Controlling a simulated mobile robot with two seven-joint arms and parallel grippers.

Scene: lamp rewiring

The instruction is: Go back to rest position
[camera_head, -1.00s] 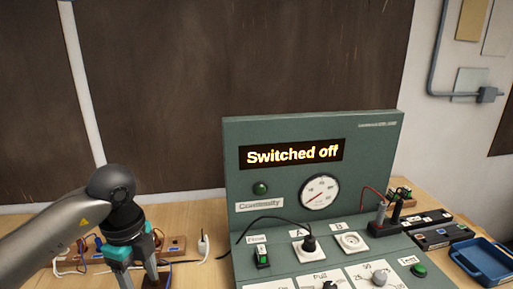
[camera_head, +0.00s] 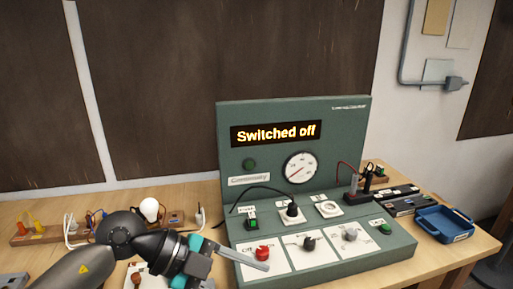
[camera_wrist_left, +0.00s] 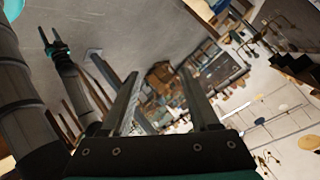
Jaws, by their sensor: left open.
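My left gripper (camera_head: 240,258) is in the head view, in front of the lower left of the green test panel (camera_head: 300,150). Its two fingers are apart and empty in the left wrist view (camera_wrist_left: 160,100). Whether it touches the panel I cannot tell. The panel's display (camera_head: 276,133) reads "Switched off". A black plug (camera_head: 292,210) with a black cable sits in one panel socket. A small gripper with teal parts, probably my right one, shows in the left wrist view (camera_wrist_left: 56,48); its opening is too small to judge.
A white bulb (camera_head: 149,209) and a wooden strip with wires stand behind my left arm. A red knob (camera_head: 263,253) is close to the gripper. A blue tray (camera_head: 444,224) lies at the right of the wooden table. Black boxes lie behind the tray.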

